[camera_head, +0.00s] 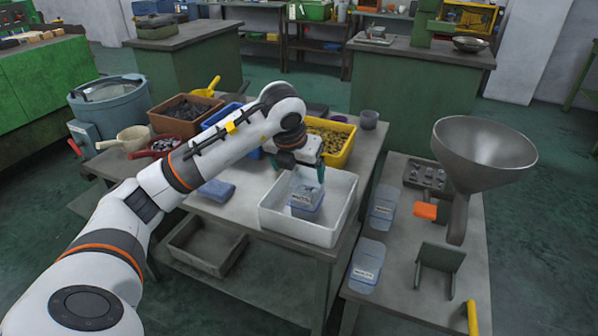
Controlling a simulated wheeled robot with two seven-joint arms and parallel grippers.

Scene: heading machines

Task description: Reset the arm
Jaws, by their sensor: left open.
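My left arm comes in from the lower left and reaches over the grey table. My left gripper (304,178) points down over the white tray (300,232). A small clear box with a white label and bluish contents (305,199) is in the tray, directly below the gripper. The gripper's fingers are apart, near the top of the box; I cannot tell whether they touch it. My right gripper is not in view.
Behind my arm are a yellow bin (337,145), a brown bin (172,118) and a blue bin (222,116). On the right bench, a large metal funnel (480,150) stands beside two labelled clear boxes (382,210) and (366,268).

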